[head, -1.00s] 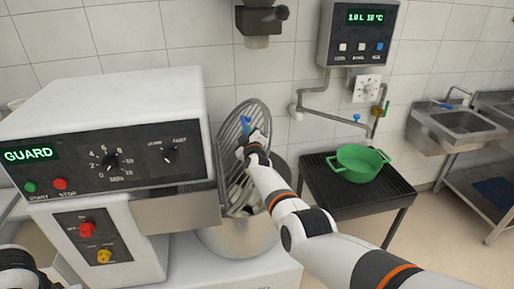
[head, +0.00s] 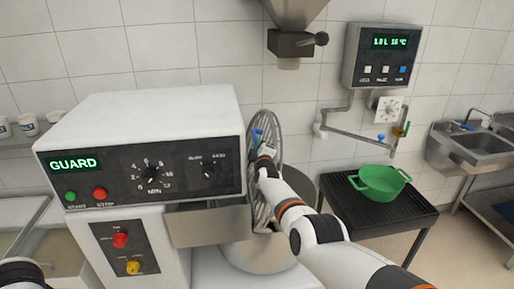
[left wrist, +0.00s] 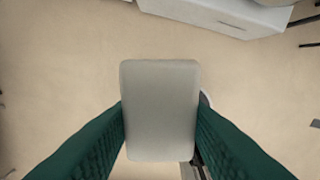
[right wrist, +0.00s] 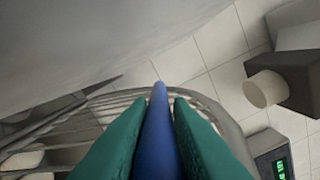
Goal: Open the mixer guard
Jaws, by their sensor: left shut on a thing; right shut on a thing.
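The mixer (head: 150,130) stands at the left of the head view, with its display reading GUARD. Its wire guard (head: 272,125) is raised, steeply upright beside the mixer head, above the metal bowl (head: 262,256). My right gripper (head: 262,152) is at the guard. In the right wrist view, its green fingers (right wrist: 160,125) are shut on the guard's blue handle (right wrist: 158,120), with the guard's bars (right wrist: 70,118) beneath. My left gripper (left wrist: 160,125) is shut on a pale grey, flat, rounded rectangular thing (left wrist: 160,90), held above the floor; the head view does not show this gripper.
A green two-handled pot (head: 380,184) stands on a black slatted stand (head: 345,195) at right. A water meter panel (head: 385,58) hangs on the wall, and a hopper outlet (head: 292,42) hangs above the guard. Sinks (head: 468,150) are at far right, white cups (head: 28,124) at far left.

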